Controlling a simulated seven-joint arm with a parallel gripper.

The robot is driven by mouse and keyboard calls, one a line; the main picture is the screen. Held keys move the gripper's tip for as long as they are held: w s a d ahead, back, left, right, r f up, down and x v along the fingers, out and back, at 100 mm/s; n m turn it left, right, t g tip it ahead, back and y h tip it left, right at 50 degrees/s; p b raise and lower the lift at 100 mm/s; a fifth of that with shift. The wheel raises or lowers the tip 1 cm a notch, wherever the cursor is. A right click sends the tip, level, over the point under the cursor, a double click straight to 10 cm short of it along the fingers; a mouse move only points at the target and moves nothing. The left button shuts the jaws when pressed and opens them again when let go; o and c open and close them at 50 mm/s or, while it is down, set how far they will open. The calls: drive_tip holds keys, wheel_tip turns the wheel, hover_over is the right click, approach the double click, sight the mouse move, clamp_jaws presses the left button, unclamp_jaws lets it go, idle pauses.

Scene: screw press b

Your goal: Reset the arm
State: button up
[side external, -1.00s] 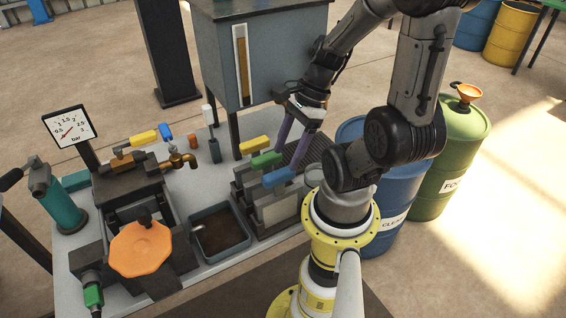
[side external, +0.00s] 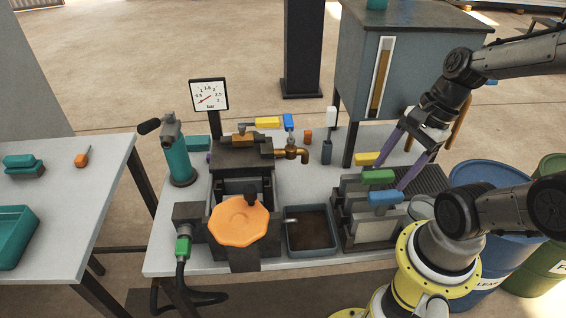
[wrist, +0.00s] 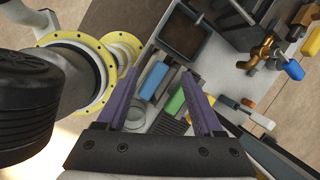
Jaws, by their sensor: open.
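My gripper (side external: 390,178) has two purple fingers spread apart with nothing between them. In the side view it reaches down over a row of bar handles: a yellow one (side external: 366,159), a green one (side external: 378,177) and a blue one (side external: 385,197). In the wrist view the fingertips (wrist: 160,73) point towards the blue handle (wrist: 154,80) and the green handle (wrist: 175,102), which lie below and between them. I cannot tell the exact gap to the handles.
An orange handwheel (side external: 238,221), a teal pump (side external: 180,155), a pressure gauge (side external: 209,95) and a dark tray (side external: 311,252) stand on the bench. A grey tank (side external: 418,60) stands close behind my gripper. Blue (side external: 488,180) and green (side external: 553,172) drums stand at right.

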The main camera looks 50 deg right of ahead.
wheel_tip(320, 180, up, 8)
drive_tip(key=w+a+n+t+h, duration=0.1)
drive_tip(key=a+n+t+h, duration=0.1)
drive_tip(key=n, duration=1.9)
drive_tip(key=shift+a+t+h, duration=0.25)
drive_tip(key=shift+t+h, duration=0.15)
drive_tip(key=shift+t, duration=0.1)
